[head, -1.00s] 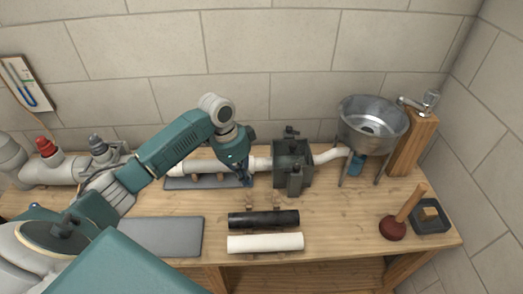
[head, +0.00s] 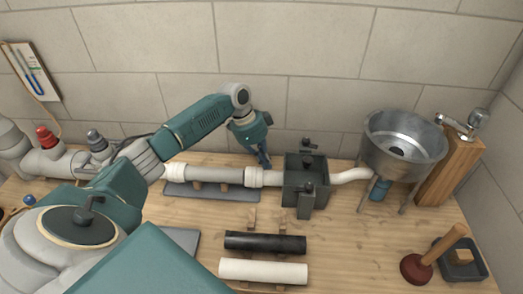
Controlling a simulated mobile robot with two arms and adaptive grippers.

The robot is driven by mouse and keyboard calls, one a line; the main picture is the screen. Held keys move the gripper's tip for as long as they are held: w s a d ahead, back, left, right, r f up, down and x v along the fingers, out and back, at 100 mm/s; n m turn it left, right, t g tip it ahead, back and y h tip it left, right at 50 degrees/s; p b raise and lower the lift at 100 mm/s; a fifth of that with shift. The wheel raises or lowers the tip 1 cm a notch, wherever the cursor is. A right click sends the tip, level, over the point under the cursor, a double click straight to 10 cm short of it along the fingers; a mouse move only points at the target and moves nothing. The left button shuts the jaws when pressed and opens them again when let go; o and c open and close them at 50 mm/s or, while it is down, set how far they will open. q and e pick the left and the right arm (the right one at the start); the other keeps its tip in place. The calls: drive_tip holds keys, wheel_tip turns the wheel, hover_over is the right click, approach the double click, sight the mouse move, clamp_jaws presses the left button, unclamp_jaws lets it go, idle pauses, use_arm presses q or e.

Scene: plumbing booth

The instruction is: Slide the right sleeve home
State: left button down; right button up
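A white pipe run (head: 212,173) lies along the back of the bench. A white left sleeve (head: 175,171) is at its left end. The white right sleeve (head: 254,177) sits around the run just left of the dark grey box (head: 306,184); its exact seating is too small to tell. My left gripper (head: 265,164) points down above and behind the right sleeve, apparently clear of it. Its fingers look close together, but the gap is too small to judge. My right gripper is not in view.
A black pipe (head: 265,242) and a white pipe (head: 262,271) lie in front on wooden supports. A steel funnel-like basin (head: 403,143) stands right of the box, near a plunger (head: 420,268) and a dark tray (head: 462,272). The wall (head: 300,60) closes the back.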

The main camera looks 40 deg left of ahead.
sight(257, 170)
use_arm(q)
drive_tip(key=shift+x, duration=0.95)
drive_tip(key=shift+s+a, duration=0.2)
drive_tip(key=shift+a, duration=0.1)
drive_tip(key=s+a, duration=0.2)
drive_tip(key=a, duration=0.1)
drive_tip(key=shift+p, duration=0.3)
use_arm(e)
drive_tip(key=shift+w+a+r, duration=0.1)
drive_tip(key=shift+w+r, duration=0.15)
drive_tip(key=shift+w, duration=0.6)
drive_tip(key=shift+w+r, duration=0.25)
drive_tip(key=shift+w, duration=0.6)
use_arm(q)
drive_tip(key=shift+r, duration=0.1)
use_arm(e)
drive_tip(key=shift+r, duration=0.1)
